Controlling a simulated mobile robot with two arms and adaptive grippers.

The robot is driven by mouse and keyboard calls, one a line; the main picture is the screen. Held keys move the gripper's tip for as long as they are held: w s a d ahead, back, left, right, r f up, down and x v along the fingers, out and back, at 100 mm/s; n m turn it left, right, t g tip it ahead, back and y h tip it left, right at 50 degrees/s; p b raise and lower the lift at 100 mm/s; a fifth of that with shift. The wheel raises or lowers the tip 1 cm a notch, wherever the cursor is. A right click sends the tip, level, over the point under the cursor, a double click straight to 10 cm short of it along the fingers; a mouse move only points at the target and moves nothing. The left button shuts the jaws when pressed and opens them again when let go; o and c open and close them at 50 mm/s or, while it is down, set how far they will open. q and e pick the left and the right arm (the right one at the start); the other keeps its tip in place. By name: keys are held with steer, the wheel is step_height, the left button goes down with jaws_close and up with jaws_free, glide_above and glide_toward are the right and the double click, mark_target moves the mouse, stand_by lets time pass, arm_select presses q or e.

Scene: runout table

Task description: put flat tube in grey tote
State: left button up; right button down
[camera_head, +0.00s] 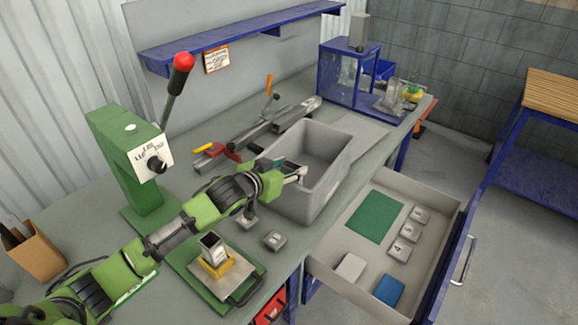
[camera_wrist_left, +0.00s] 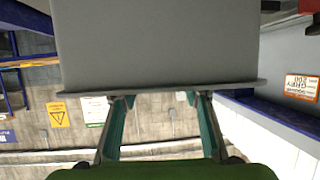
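The grey tote (camera_head: 318,185) stands on the bench, open at the top; I see part of its inside, with no tube visible there. A short hollow rectangular metal tube (camera_head: 211,246), which looks like the flat tube, stands upright in a yellow holder on a green plate. My left gripper (camera_head: 292,170) is at the tote's left rim, away from that tube. A grey wall with a lip (camera_wrist_left: 160,45), probably the tote, fills the view beyond. My right gripper is not in view.
A green lever press (camera_head: 130,165) stands left of the tote. A clamp-like tool with a red part (camera_head: 225,155) lies behind it. A small grey block (camera_head: 275,240) lies in front. An open drawer (camera_head: 330,245) with several blocks juts out at the right. A blue shelf (camera_head: 230,38) hangs above.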

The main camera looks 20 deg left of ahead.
arm_select(q)
steer(key=o, duration=0.4)
steer(key=shift+c, duration=0.2)
steer(key=shift+r, duration=0.15)
steer(key=shift+r, duration=0.35)
steer(key=shift+s+r, duration=0.2)
steer(key=b+v, duration=0.2)
steer(key=v, duration=0.9)
steer(key=shift+s, duration=0.35)
steer(key=shift+a, duration=0.1)
